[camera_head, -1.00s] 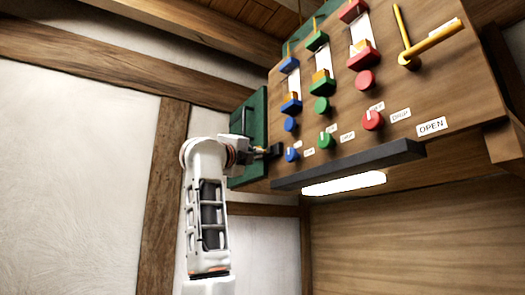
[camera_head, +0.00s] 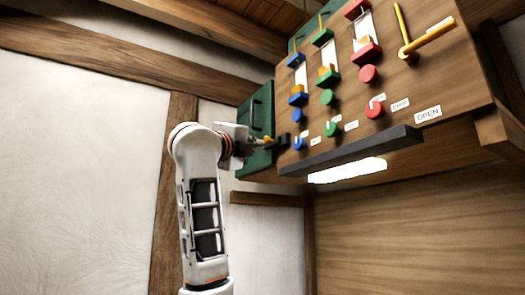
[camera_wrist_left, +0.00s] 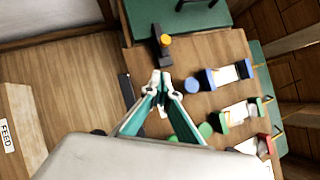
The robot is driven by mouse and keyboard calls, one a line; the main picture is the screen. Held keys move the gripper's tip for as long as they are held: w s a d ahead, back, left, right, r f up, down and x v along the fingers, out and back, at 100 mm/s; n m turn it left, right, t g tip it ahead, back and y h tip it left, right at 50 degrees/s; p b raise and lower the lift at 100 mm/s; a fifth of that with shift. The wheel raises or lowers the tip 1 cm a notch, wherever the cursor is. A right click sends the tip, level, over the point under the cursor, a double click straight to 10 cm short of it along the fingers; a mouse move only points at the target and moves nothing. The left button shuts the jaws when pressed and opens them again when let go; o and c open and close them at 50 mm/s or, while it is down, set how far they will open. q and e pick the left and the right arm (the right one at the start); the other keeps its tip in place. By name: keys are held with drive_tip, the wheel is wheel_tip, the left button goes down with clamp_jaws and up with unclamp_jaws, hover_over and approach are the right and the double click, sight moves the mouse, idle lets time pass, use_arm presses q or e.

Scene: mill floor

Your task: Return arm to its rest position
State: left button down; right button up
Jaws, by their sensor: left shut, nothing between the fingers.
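My left arm (camera_head: 203,205) rises from the bottom of the head view, left of the wooden control board (camera_head: 440,85). Its gripper (camera_wrist_left: 161,82) shows clearly in the left wrist view, with fingertips together and nothing between them. The fingers appear in front of the board, between a black latch with an orange knob (camera_wrist_left: 163,43) and a blue round button (camera_wrist_left: 191,87). I cannot tell how far they are from the board. In the head view the gripper is small and mostly hidden behind the wrist. My right gripper is not in view.
The board carries blue, green and red sliders and buttons, and a yellow lever (camera_head: 428,38). A dark ledge (camera_head: 350,152) with a lit lamp (camera_head: 347,171) runs below. An open green door (camera_head: 262,112) stands at its left edge. White wall (camera_head: 75,170) is clear at left.

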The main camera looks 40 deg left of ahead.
use_arm(q)
drive_tip(key=shift+s+f, duration=0.25)
drive_tip(key=shift+s, duration=0.05)
drive_tip(key=shift+s+r, duration=0.1)
